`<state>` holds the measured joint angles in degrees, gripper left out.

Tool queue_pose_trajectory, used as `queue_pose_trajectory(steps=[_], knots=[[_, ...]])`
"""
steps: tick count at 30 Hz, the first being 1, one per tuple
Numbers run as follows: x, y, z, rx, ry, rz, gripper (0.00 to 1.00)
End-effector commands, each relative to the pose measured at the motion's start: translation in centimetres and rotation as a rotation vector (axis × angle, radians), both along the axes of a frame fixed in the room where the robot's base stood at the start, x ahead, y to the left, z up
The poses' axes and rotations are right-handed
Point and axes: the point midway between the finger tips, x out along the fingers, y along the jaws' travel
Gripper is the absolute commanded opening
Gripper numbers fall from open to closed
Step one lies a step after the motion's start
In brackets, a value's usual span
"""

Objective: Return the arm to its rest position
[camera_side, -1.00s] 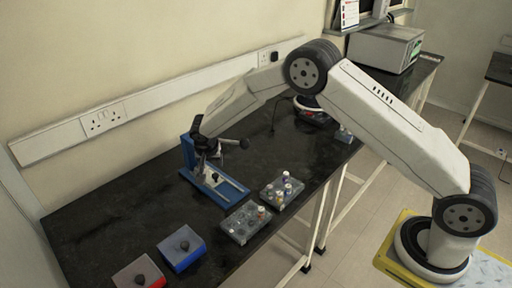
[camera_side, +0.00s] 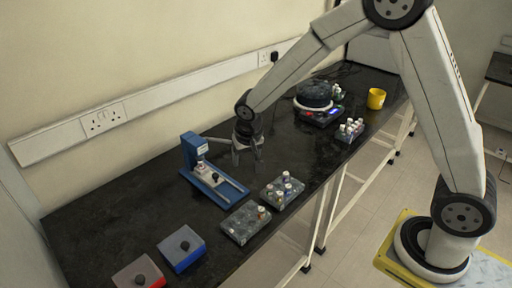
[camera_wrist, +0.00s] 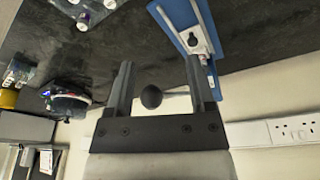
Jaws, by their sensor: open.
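My gripper (camera_side: 247,160) hangs over the dark bench, to the right of the blue stand (camera_side: 212,180), with its fingers pointing down. In the wrist view my gripper (camera_wrist: 160,80) has its two dark fingers spread apart. A dark round ball (camera_wrist: 152,96) shows between the bases of the fingers; I cannot tell what it belongs to. The blue stand (camera_wrist: 187,25) lies beyond the fingers in the wrist view, apart from them, with a small light-coloured piece on it. I see nothing gripped between the fingertips.
Two vial racks (camera_side: 246,222) (camera_side: 282,191) stand near the bench's front edge. A blue box (camera_side: 181,248) and a red box (camera_side: 138,276) sit at front left. A round dark device (camera_side: 314,95), a small rack (camera_side: 350,130) and a yellow cup (camera_side: 376,98) stand farther back.

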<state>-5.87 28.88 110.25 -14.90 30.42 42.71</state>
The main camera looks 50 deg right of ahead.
Motion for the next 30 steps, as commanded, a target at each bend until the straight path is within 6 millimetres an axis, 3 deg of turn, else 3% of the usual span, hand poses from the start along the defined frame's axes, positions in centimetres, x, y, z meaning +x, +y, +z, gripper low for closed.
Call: queue_pose_trajectory(steps=[12, 18, 24, 30], knots=[[-11.5, -1.9, 2.4, 0.021, 0.009, 0.284, 0.69], [-15.8, -2.3, 2.4, 0.018, 0.002, 0.386, 0.69], [-17.6, -2.4, 2.3, 0.015, 0.000, 0.429, 0.69], [-17.7, -2.4, 2.3, 0.014, 0.001, 0.433, 0.69]])
